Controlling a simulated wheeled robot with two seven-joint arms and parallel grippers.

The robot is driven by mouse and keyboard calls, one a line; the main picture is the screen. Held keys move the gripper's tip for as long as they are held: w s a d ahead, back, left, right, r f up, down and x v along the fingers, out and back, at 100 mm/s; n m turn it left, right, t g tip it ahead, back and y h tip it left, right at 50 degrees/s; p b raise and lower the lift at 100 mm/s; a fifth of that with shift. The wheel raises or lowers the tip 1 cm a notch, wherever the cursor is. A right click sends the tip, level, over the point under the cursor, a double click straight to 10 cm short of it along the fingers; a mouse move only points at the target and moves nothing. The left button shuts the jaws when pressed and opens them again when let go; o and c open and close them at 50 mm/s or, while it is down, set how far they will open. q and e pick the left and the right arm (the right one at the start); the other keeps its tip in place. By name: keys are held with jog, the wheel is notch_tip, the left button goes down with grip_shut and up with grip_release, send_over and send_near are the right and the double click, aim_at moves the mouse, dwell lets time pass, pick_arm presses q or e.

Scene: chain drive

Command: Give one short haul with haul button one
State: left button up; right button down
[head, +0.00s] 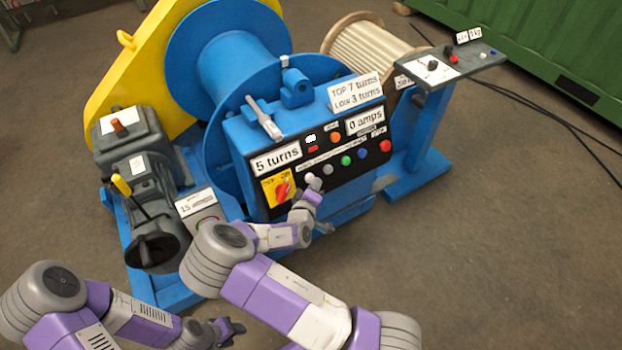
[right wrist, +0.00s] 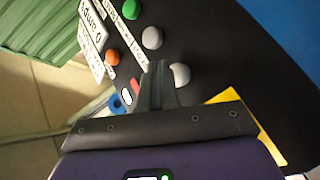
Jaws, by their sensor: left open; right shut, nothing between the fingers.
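The blue winch's black control panel (head: 350,172) carries a row of round buttons: white (head: 310,177), grey (head: 328,169), green (head: 346,160), blue (head: 362,154) and red (head: 385,146). Their small labels are unreadable, so I cannot tell which is haul button one. My right gripper (head: 312,190) is shut and empty at the panel, close to the white button. In the right wrist view its fingertips (right wrist: 160,68) show beside the white button (right wrist: 181,75), below the grey one (right wrist: 152,38); contact cannot be told. My left gripper (head: 232,332) is open and empty, low and away from the panel.
Signs read "5 turns" (head: 277,159), "0 amps" (head: 366,121) and "TOP 7 turns, LOW 3 turns" (head: 355,92). A grey motor (head: 140,165) and a side console (head: 450,66) flank the winch.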

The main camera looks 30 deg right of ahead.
jog(key=shift+w, duration=0.1)
dwell(0.5)
jog(key=shift+w+f, duration=0.2)
jog(key=shift+w, duration=0.1)
jog(key=shift+w+a+f+b, duration=0.1)
jog(key=shift+w+f+b, duration=0.15)
jog(key=shift+w, duration=0.2)
dwell(2.1)
jog(key=shift+s+r, duration=0.1)
dwell(1.9)
jog(key=shift+s+r+p, duration=0.35)
jog(key=shift+s+p, duration=0.1)
jog(key=shift+s, duration=0.3)
jog(key=s, duration=0.1)
jog(key=s+r+p, duration=0.1)
jog(key=s, duration=0.1)
jog(key=s+r+p, duration=0.1)
jog(key=shift+s+d+r, duration=0.1)
jog(key=shift+s+d, duration=0.1)
jog(key=shift+d, duration=0.05)
dwell(0.3)
